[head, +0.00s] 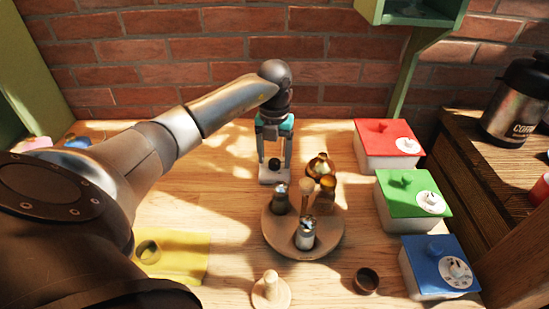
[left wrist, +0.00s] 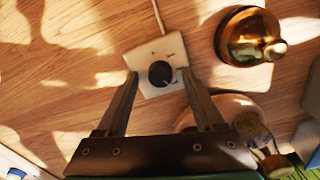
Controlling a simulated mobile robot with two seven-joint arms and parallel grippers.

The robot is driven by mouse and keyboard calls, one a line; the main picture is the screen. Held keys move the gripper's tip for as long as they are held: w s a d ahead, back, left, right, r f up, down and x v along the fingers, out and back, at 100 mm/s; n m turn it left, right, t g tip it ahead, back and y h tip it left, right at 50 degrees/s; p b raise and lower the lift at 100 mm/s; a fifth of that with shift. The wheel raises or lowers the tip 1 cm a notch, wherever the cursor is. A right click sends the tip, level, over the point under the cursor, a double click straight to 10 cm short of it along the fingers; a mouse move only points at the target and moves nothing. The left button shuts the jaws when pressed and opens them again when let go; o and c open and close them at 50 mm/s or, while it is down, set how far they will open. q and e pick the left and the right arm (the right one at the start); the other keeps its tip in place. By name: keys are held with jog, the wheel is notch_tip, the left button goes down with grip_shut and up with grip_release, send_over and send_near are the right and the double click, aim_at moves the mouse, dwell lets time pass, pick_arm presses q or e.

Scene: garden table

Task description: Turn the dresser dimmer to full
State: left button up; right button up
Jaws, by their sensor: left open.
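The dimmer is a small white plate (head: 267,180) with a round black knob (head: 274,163), lying on the wooden table at the back middle. In the left wrist view the plate (left wrist: 143,56) shows whole, with the black knob (left wrist: 160,73) near its middle, small dark marks around it and a cord leading off the top. My left gripper (head: 274,157) points down at it, open and empty. In the left wrist view its fingertips (left wrist: 158,76) lie on either side of the knob, apart from it. Their height over the plate is hard to tell. My right gripper is out of view.
A round wooden tray (head: 328,243) with shakers and mills stands just in front of the dimmer. A brass bell-like object (head: 320,167) is close to its right. Red (head: 385,135), green (head: 405,185) and blue (head: 432,250) lidded boxes line the right side. A brick wall stands behind.

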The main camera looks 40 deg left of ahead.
pick_arm(q)
jog(key=shift+f, duration=0.1)
jog(key=shift+c, duration=0.2)
grip_shut()
dwell(0.4)
